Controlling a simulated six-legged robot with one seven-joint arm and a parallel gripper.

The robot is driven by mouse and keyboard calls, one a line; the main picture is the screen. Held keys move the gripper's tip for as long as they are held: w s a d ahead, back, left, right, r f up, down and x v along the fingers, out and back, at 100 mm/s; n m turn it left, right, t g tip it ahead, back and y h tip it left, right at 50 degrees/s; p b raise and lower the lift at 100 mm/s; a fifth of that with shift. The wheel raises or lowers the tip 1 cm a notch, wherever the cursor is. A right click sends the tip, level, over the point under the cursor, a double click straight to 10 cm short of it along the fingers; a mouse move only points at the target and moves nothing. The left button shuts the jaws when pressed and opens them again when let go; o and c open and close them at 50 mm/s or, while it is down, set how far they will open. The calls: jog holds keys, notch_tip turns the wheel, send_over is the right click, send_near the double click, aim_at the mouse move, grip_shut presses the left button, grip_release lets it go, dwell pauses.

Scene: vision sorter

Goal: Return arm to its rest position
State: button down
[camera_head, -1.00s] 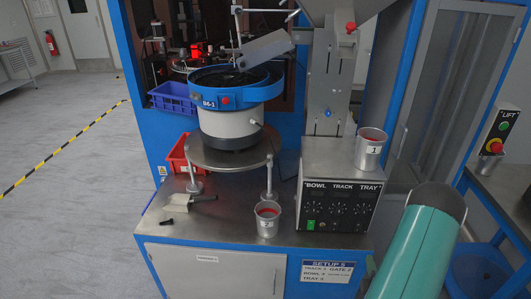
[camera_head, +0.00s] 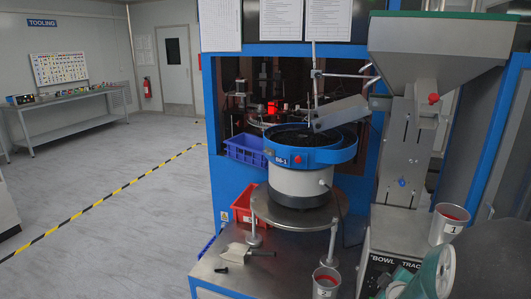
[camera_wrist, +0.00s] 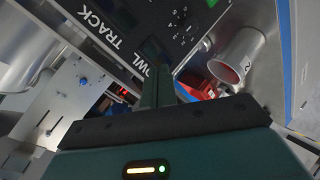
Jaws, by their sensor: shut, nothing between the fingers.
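My arm shows at the lower right of the head view as teal and dark links (camera_head: 432,275), in front of the control box. In the wrist view my gripper (camera_wrist: 153,62) is shut with nothing in it, its fingers pointing up the picture toward the control box (camera_wrist: 135,22). The box is marked BOWL and TRACK. I cannot make out the gripper's fingertips in the head view. I cannot tell from the pictures how far the fingertips are from the box.
Cup 1 (camera_head: 447,226) stands on the control box (camera_head: 385,245), close to my arm. Cup 2 (camera_head: 326,283) stands on the bench front and shows in the wrist view (camera_wrist: 238,58). The bowl feeder (camera_head: 303,180) and hopper (camera_head: 438,50) stand behind. Open floor lies left.

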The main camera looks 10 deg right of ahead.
jog(key=a+r+m+g+y, duration=0.1)
jog(key=a+r+m, duration=0.2)
jog(key=a+r, duration=0.5)
jog(key=s+a+r+m+g+y, duration=0.2)
jog(key=s+a+r, duration=0.1)
jog(key=s+a, duration=0.6)
jog(key=s+a+r+m+g+y, duration=0.2)
jog(key=s+a+r, duration=0.2)
jog(key=s+a, duration=0.4)
jog(key=a, duration=0.4)
jog(key=shift+s, duration=0.4)
jog(key=shift+r, duration=0.1)
